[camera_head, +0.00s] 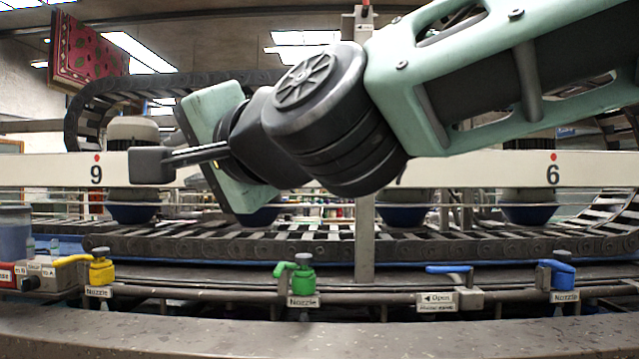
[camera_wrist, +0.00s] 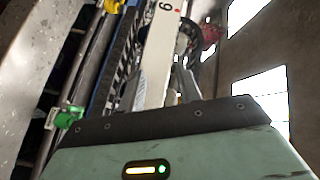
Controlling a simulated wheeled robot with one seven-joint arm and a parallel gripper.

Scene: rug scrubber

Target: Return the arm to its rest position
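My arm (camera_head: 500,75) reaches in from the upper right of the head view, mint green with a black wrist joint. It crosses in front of the white numbered rail. My gripper (camera_head: 152,165) points left, just in front of the rail near the number 9. Only its side shows there, with a dark fingertip block. In the wrist view the gripper's grey fingers (camera_wrist: 172,88) show beyond the dark edge of its green housing, against the rail. I see nothing held, but the gap between the fingertips is unclear.
The white rail (camera_head: 470,170) spans the view, with a conveyor (camera_head: 320,242) behind and below it. Yellow (camera_head: 101,268), green (camera_head: 304,275) and blue (camera_head: 562,270) nozzle valves line a pipe in front. A red patterned rug (camera_head: 88,50) hangs at the upper left.

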